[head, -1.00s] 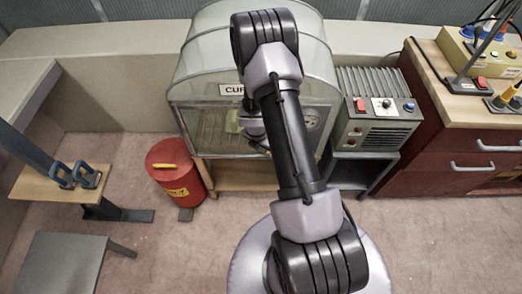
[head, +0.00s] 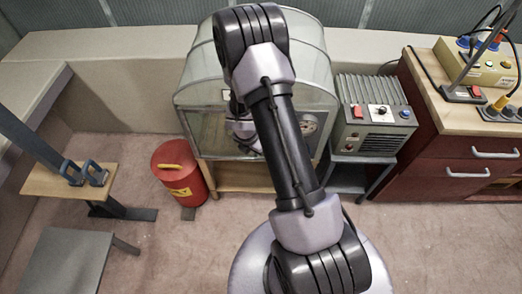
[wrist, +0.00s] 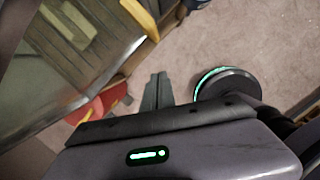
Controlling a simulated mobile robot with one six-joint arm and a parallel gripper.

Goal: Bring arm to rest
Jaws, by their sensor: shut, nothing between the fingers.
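My arm reaches up the middle of the head view, in front of a clear-walled cabinet (head: 195,82). Part of my wrist shows against the cabinet front, but the fingers are hidden there. In the wrist view my gripper (wrist: 157,90) shows its two grey fingers close together, shut and empty, over the carpet. The cabinet's slatted floor (wrist: 75,50) lies to the left of the fingers, with a pale yellowish block (wrist: 70,20) on it. The fingers are apart from both.
A red bin (head: 181,178) stands left of the cabinet; it also shows in the wrist view (wrist: 95,108). A grey machine (head: 375,115) stands at the right, beside a red-brown drawer bench (head: 470,150). A small wooden-topped stand (head: 55,185) is at the left.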

